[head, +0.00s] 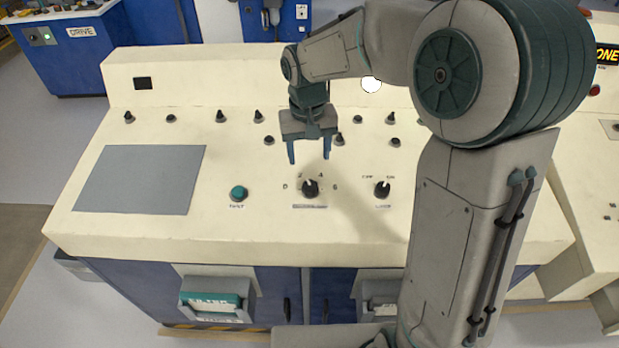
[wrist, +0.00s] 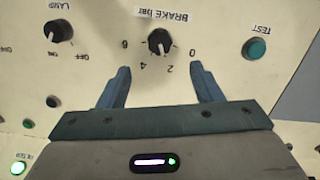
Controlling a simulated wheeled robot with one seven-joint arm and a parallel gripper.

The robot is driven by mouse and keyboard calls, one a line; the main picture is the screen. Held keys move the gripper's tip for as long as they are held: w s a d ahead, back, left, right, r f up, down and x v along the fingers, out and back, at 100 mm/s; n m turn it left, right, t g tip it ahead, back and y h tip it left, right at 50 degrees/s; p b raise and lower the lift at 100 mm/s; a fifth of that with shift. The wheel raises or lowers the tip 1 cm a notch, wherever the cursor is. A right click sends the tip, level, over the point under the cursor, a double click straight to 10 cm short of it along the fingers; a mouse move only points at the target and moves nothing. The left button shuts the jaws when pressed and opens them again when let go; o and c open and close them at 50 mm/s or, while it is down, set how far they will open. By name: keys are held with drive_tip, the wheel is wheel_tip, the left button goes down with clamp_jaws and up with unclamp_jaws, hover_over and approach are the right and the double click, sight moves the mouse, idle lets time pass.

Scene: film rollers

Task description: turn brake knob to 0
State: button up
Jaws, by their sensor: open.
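The brake knob (head: 310,189) is a black round knob with a white pointer on the cream console. Its scale reads 0, 2, 4, 6 from left to right, and the pointer faces up the panel, between 2 and 4. In the wrist view the knob (wrist: 160,41) appears upside down under the label "BRAKE bar", with 0 at right. My gripper (head: 309,158) is open and empty above the panel, just behind the knob in the head view. In the wrist view its blue fingers (wrist: 159,78) are spread to either side, short of the knob and apart from it.
A teal TEST button (head: 238,193) is left of the brake knob, and a black LAMP knob (head: 382,189) is right. Several small black knobs line the back of the console (head: 230,240). A flat grey plate (head: 140,180) lies at left.

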sight(310, 185)
wheel_tip(310, 185, down, 11)
drive_tip(key=shift+d+r+p, duration=0.15)
drive_tip(key=shift+p, duration=0.15)
drive_tip(key=c, duration=1)
